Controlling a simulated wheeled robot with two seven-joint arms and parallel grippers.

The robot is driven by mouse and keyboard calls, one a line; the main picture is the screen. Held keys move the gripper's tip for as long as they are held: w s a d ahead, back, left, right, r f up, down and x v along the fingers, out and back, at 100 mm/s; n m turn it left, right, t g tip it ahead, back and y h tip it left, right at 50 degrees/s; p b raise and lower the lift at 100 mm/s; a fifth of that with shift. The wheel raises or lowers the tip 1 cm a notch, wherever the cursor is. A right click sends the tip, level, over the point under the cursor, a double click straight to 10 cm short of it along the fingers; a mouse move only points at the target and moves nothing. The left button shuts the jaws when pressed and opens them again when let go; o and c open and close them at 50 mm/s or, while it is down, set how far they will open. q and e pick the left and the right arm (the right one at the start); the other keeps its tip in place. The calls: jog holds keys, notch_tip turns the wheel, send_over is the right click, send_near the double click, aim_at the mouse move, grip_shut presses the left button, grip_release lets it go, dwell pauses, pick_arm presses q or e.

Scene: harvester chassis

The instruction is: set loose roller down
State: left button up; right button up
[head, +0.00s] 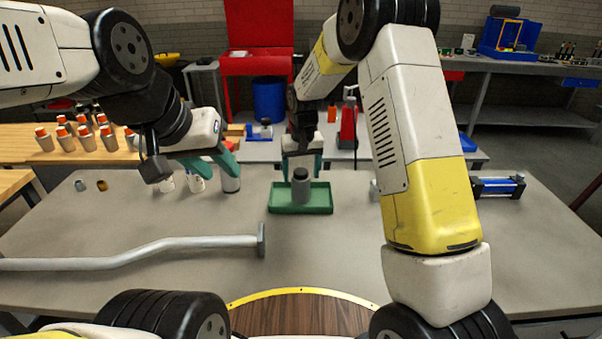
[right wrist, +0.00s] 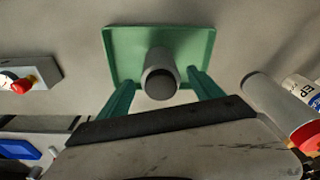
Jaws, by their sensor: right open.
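The loose roller (head: 301,189), a grey cylinder with a darker top, stands upright in the green tray (head: 322,209) at the middle of the table. In the right wrist view the roller (right wrist: 160,62) stands over the tray (right wrist: 121,40), between the two teal fingers. My right gripper (head: 302,167) is open, with a finger on each side of the roller and gaps showing in the right wrist view (right wrist: 163,90). My left gripper (head: 217,168) is at the left, its teal fingers apart, above some small containers. It looks empty.
Several orange-capped bottles (head: 75,137) stand on the wooden bench at the back left. A bent grey pipe (head: 160,248) lies across the front left. A blue and silver cylinder (head: 498,186) lies at the right. The table in front of the tray is clear.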

jog(key=r, duration=0.6)
jog(key=shift+s+d+r, duration=0.1)
jog(key=shift+s+r, duration=0.1)
jog(key=shift+s, duration=0.2)
jog(key=s+d+r+m+t+y, duration=0.1)
jog(key=s+d+r, duration=0.3)
jog(key=s+r, duration=0.25)
jog(key=s+d+r+t, duration=0.1)
jog(key=s+d+r, duration=0.4)
jog(key=r, duration=0.2)
jog(key=s+d+r+t, duration=0.1)
jog(key=s+d, duration=0.1)
jog(key=s, duration=0.7)
jog(key=s+d+r+m+t, duration=0.1)
jog(key=s+d, duration=0.2)
jog(key=s, duration=0.6)
jog(key=shift+s+t+y, duration=0.3)
jog(key=shift+t+y, duration=0.1)
